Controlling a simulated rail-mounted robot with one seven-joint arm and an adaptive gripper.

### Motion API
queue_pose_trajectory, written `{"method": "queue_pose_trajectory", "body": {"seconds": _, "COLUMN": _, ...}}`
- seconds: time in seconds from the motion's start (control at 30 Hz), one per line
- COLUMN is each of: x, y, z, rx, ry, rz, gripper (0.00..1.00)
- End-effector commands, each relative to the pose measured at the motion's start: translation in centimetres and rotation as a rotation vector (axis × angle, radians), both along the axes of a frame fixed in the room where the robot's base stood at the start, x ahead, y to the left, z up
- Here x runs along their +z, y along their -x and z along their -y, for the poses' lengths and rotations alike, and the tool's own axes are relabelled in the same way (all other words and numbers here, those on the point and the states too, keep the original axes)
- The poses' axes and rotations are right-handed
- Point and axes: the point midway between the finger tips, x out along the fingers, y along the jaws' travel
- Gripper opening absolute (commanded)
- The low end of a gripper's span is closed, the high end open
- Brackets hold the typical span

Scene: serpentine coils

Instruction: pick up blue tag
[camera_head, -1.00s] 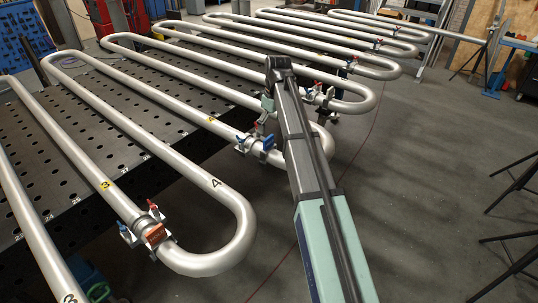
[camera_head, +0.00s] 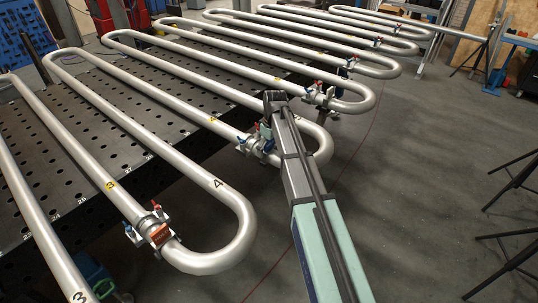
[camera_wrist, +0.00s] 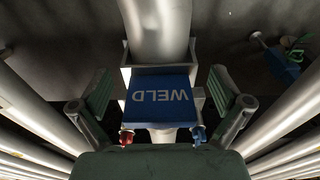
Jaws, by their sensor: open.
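The blue tag (camera_wrist: 160,97) shows in the wrist view. It bears the word WELD, upside down in the picture, and sits on a clamp around a steel pipe. My gripper (camera_wrist: 162,90) is open, with one green-padded finger at each side of the tag and a visible gap to both. In the head view my gripper (camera_head: 264,134) is at the clamp on a pipe near the middle, and it largely hides the tag there.
A similar clamp with a red-orange tag (camera_head: 160,235) is on a nearer pipe (camera_head: 110,195). Several parallel pipes with U-bends lie over the perforated table (camera_head: 60,170). Red and blue clamp handles flank the blue tag.

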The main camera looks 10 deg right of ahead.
Motion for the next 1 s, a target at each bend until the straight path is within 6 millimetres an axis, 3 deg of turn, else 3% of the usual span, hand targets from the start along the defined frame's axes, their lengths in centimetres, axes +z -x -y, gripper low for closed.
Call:
{"method": "queue_pose_trajectory", "body": {"seconds": 0.33, "x": -1.0, "y": -0.1, "z": -0.1, "rx": 0.000, "ry": 0.000, "rz": 0.001, "gripper": 1.00}}
{"method": "queue_pose_trajectory", "body": {"seconds": 0.53, "x": -1.0, "y": -0.1, "z": -0.1, "rx": 0.000, "ry": -0.001, "rz": 0.001, "gripper": 0.30}}
{"method": "queue_pose_trajectory", "body": {"seconds": 0.87, "x": -0.9, "y": -0.1, "z": -0.1, "rx": 0.000, "ry": -0.001, "rz": 0.001, "gripper": 0.30}}
{"method": "queue_pose_trajectory", "body": {"seconds": 1.0, "x": 0.2, "y": -0.1, "z": -0.1, "rx": 0.000, "ry": 0.000, "rz": 0.001, "gripper": 0.30}}
